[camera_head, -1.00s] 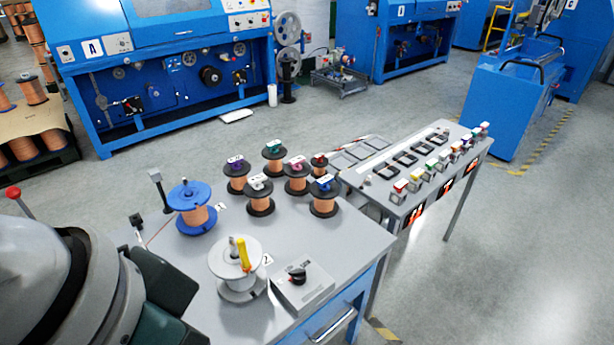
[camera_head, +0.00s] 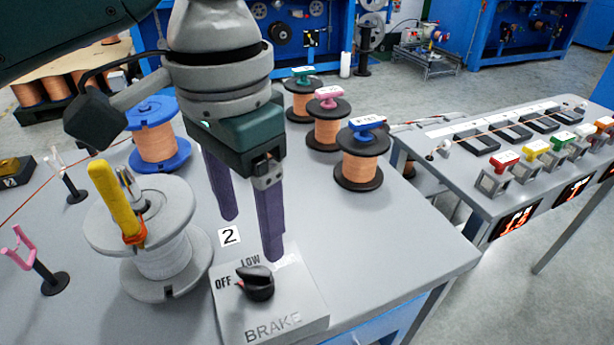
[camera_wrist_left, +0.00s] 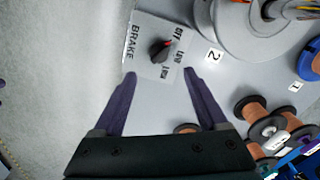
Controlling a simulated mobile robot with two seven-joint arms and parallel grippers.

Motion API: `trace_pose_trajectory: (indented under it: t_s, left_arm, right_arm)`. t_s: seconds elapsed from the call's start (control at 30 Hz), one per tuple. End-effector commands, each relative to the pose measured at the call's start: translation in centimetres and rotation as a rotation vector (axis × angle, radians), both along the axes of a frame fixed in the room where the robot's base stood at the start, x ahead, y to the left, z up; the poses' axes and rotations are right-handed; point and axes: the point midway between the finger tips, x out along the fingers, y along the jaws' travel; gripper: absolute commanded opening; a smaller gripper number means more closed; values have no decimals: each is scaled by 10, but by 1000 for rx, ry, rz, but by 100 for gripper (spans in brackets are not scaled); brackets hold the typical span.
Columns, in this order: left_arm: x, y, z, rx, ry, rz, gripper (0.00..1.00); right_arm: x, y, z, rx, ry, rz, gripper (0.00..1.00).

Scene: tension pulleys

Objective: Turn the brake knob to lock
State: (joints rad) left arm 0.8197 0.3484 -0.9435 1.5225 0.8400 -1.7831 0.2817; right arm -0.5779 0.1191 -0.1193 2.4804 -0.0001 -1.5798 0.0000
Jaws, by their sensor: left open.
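The brake box (camera_head: 300,313) is a light grey block at the table's front edge, marked BRAKE, OFF and LOW. A third label is partly covered by a finger in the head view. The black brake knob (camera_head: 257,283) has a red pointer mark turned toward OFF. The knob also shows in the left wrist view (camera_wrist_left: 160,51), ahead of the fingertips. My left gripper (camera_head: 250,236) is open and empty, with purple fingers pointing down, just behind the knob and apart from it. My right gripper is in neither view.
A grey spool (camera_head: 165,245) with a yellow-handled tool (camera_head: 115,200) stands left of the box. A blue spool (camera_head: 153,135) and several black-flanged copper spools (camera_head: 362,160) stand farther back. Pink (camera_head: 40,262) and white guide posts stand at left. Table right of the box is clear.

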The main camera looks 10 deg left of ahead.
Motion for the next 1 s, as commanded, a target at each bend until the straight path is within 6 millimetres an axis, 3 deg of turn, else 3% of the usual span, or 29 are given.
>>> trace_pose_trajectory:
  t_s: [0.3,0.43,0.83,1.0]
  left_arm:
    - [-1,0,-62,0,2,-2,76]
    - [-1,0,-79,1,1,-2,76]
    - [-1,0,-89,-1,-2,-3,76]
    - [-1,0,-89,-1,-1,-3,59]
  right_arm:
    - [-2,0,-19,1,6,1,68]
    - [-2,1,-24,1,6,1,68]
    - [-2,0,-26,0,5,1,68]
    - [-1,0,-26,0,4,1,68]
